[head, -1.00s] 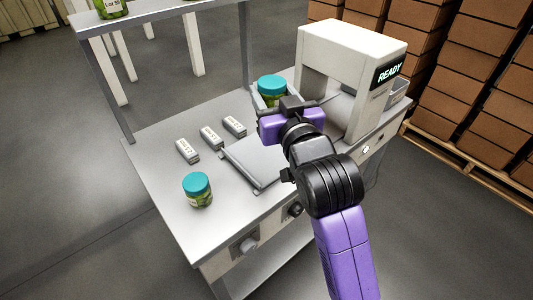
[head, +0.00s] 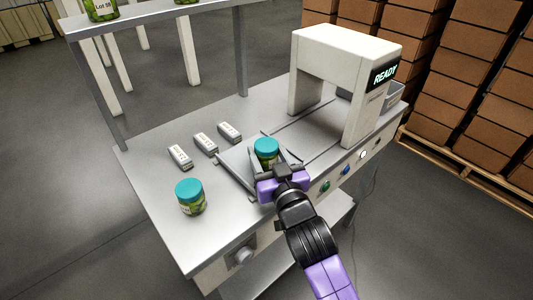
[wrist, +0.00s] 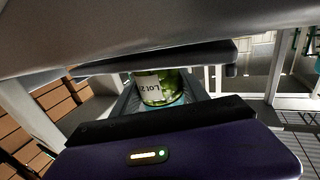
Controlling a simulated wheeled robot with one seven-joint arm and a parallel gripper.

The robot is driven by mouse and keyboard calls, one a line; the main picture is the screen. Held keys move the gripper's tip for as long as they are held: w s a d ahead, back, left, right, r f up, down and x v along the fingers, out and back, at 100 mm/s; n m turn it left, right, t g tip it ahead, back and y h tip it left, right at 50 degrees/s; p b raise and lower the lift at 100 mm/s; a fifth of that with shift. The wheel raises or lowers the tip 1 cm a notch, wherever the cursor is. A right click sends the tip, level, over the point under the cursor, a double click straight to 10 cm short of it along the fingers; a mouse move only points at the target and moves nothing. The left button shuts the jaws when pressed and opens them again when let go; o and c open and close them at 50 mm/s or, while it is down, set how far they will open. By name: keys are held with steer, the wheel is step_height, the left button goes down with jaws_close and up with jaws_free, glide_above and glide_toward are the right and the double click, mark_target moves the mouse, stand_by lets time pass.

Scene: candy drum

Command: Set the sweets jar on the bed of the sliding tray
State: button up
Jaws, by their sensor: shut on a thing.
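The sweets jar (head: 266,152), green with a teal lid and a white label, is upright between the fingers of my gripper (head: 272,165). My gripper is shut on it. The jar is over the flat grey bed of the sliding tray (head: 236,166); whether its base touches the bed is hidden. In the wrist view, which is upside down, the jar (wrist: 160,88) shows between the finger sides, with its label reading LOT. The tray's dark edge (wrist: 155,58) hides its base there.
A second teal-lidded jar (head: 190,197) stands on the table at front left. Several small white blocks (head: 205,144) lie behind the tray. A white arch machine (head: 345,55) showing READY spans the rails at right. Buttons line the table front.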

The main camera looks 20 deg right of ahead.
steer(key=shift+f, duration=0.15)
steer(key=o, duration=1.5)
steer(key=shift+c, duration=0.2)
steer(key=shift+r, duration=0.3)
steer(key=s, duration=0.7)
steer(key=s+b, duration=0.1)
steer(key=s, duration=0.2)
steer(key=shift+s+a+f, duration=0.2)
steer(key=shift+a+f, duration=0.05)
steer(key=shift+a, duration=0.15)
steer(key=shift+s+a+r, duration=0.1)
steer(key=shift+s, duration=0.7)
